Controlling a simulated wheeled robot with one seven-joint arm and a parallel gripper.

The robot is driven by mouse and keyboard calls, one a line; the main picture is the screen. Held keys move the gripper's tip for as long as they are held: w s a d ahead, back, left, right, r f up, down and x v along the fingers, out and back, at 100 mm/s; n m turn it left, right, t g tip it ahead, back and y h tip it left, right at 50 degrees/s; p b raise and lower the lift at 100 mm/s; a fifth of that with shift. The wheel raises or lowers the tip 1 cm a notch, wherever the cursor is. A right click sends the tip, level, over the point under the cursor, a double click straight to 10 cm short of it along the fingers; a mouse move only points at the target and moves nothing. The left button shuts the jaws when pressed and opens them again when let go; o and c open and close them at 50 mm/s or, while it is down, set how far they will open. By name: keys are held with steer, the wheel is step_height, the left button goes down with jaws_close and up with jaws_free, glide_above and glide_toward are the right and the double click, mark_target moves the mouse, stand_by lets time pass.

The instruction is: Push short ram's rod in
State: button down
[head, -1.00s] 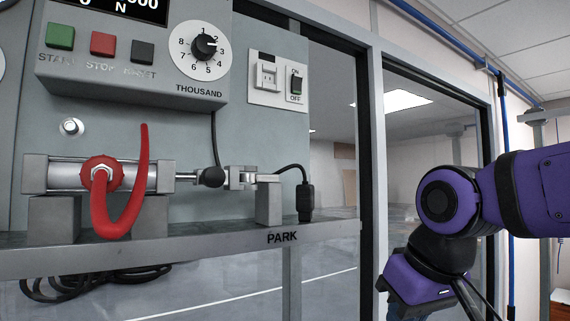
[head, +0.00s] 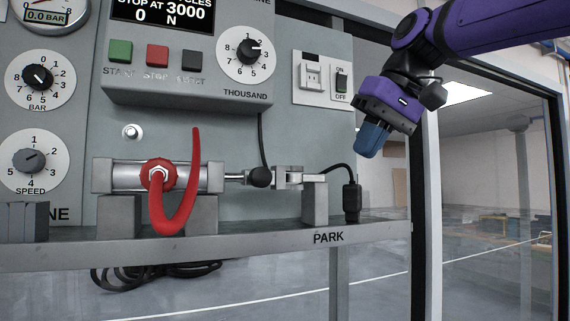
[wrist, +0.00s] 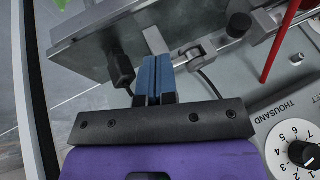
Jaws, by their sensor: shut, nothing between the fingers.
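The short ram (head: 130,177) is a silver cylinder lying level on grey blocks on the shelf, with a red fitting and red hose on its front.
The shelf (head: 380,232), marked PARK, runs under the ram. A black plug (head: 352,202) with a cable stands right of the grey block (head: 314,204). The control box (head: 185,80) and switch plate (head: 323,79) project above. Open room lies to the right.

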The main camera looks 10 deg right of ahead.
mark_target(263, 177)
steer(key=w+a+r+n+g+y, duration=0.1)
steer(key=w+a+r, duration=0.1)
steer(key=a+r, duration=0.3)
steer(key=w+a+f, duration=0.1)
steer(key=a+f, duration=0.7)
steer(key=shift+w, duration=0.15)
steer(key=shift+f, duration=0.1)
steer(key=shift+s+a, duration=0.3)
steer(key=shift+a, duration=0.65)
steer(key=shift+s+a, duration=0.3)
steer(key=shift+a, duration=0.6)
